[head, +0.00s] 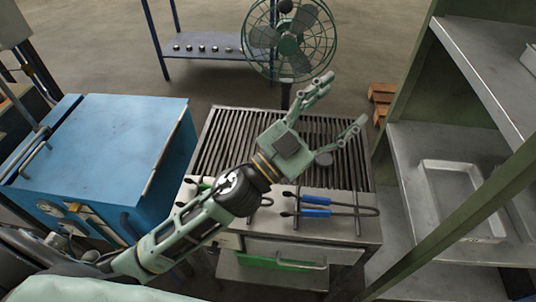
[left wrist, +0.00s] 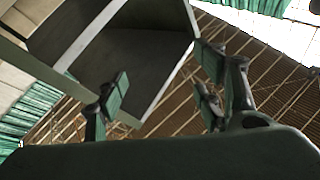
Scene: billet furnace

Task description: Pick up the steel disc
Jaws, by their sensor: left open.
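A small grey round piece, which looks like the steel disc (head: 324,158), lies on the slatted top of the grey bench (head: 225,135) in the head view. My left gripper (head: 342,102) reaches over this bench from the left. Its fingers are spread wide and nothing is between them. The disc shows just below the gripper's nearer finger in the picture; I cannot tell the height gap. My right gripper is not in view.
Blue-handled tongs (head: 315,205) lie on the bench's front edge. A blue furnace (head: 115,150) stands left. A green-framed shelf unit with a metal tray (head: 428,200) stands close on the right. A fan (head: 290,40) and a rack with small pieces (head: 225,45) are behind.

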